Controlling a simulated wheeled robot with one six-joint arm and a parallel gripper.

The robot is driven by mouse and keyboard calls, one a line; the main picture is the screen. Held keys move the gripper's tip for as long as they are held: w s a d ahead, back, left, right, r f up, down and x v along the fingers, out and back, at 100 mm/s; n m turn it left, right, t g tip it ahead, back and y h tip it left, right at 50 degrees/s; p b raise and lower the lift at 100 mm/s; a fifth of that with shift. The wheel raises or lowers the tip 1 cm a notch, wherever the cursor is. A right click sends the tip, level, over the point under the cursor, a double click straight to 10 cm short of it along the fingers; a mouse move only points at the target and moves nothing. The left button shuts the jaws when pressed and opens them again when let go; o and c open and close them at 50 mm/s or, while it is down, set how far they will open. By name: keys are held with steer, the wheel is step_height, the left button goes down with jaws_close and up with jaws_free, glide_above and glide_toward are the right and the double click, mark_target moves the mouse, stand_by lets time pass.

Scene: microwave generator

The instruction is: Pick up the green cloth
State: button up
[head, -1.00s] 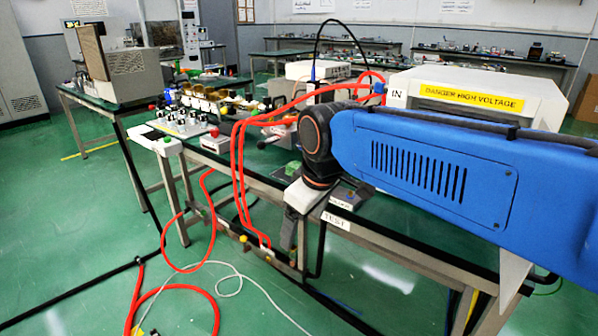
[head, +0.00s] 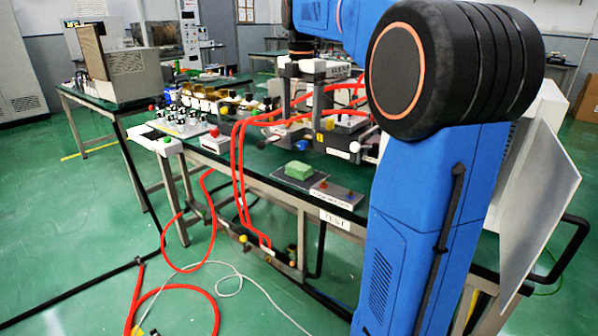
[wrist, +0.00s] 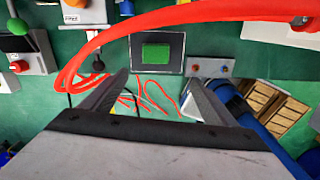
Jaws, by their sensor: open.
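The green cloth (head: 298,170) lies as a small folded block on a dark grey-edged plate (head: 278,179) near the front edge of the table. In the wrist view the cloth (wrist: 157,51) shows just beyond the fingertips, centred between them. My gripper (head: 301,115) points down above the table, beyond and above the cloth in the head view. It is open and empty. In the wrist view the two fingers of my gripper (wrist: 157,80) stand apart, with nothing between them.
Red hoses (head: 240,165) loop over the table, and one crosses the wrist view close by, beyond the fingertips (wrist: 200,13). A small box with two knobs (head: 337,194) sits right of the plate. Instruments (head: 183,122) crowd the table's left.

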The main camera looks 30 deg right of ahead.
steer(key=w+d+n, duration=0.1)
steer(key=w, duration=0.1)
glide_above(300, 165)
steer(key=f, duration=1.1)
steer(key=shift+s+d+f, duration=0.15)
steer(key=shift+s+f, duration=0.1)
steer(key=shift+f, duration=0.05)
steer(key=shift+w+a+f, duration=0.1)
steer(key=shift+f, duration=1.25)
steer(key=shift+w+a+f, duration=0.1)
steer(key=shift+f, duration=1.2)
steer(key=c, duration=1.2)
